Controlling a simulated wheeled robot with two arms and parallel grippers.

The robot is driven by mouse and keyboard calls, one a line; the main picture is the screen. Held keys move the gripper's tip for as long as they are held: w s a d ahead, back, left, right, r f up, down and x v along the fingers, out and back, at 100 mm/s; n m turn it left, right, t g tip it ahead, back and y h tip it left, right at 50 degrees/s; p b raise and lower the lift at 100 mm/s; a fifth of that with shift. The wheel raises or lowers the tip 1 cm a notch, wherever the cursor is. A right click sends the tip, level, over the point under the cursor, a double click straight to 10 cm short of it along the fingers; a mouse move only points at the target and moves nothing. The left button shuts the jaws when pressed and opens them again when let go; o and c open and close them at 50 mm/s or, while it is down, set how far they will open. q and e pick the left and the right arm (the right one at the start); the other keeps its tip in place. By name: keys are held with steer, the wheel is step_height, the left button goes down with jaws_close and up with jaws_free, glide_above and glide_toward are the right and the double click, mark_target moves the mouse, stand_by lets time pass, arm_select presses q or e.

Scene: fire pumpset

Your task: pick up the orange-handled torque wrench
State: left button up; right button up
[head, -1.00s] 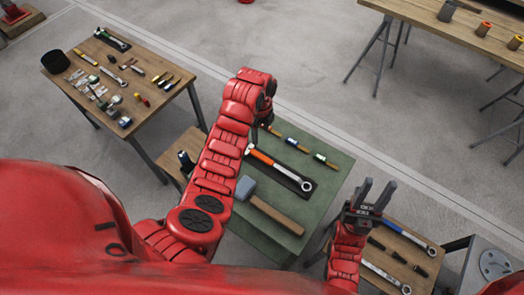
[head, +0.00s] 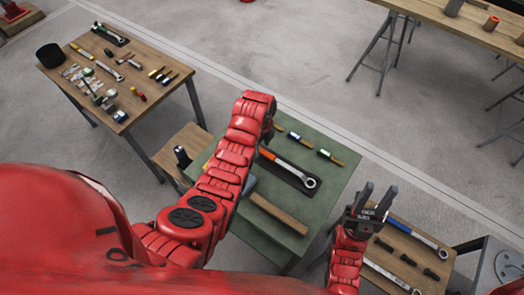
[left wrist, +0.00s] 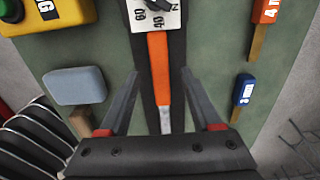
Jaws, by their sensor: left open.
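The orange-handled torque wrench (head: 288,166) lies on a black strip on the green table, its ring end to the right. In the left wrist view its orange handle (left wrist: 159,66) runs down the middle, with the silver shaft below it and a white plate with numbers above. My left gripper (left wrist: 160,76) is open, one finger on each side of the wrench; I cannot tell its height above it. In the head view my left arm hides most of that gripper and the handle's end. My right gripper (head: 374,200) is open and empty, right of the green table.
A hammer (head: 279,213) lies beside the wrench; its grey head (left wrist: 75,86) is left of my left fingers. Small orange (left wrist: 265,10) and blue (left wrist: 244,89) tools lie to the right. The green table (head: 325,205) has bare room near its right edge. A wooden table (head: 140,115) stands left.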

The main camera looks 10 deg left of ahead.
mark_target(262, 150)
arm_select(q)
steer(key=shift+f+p, duration=0.55)
steer(key=shift+f, duration=1)
steer(key=shift+c, duration=0.2)
jaws_close()
steer(key=shift+w, duration=0.1)
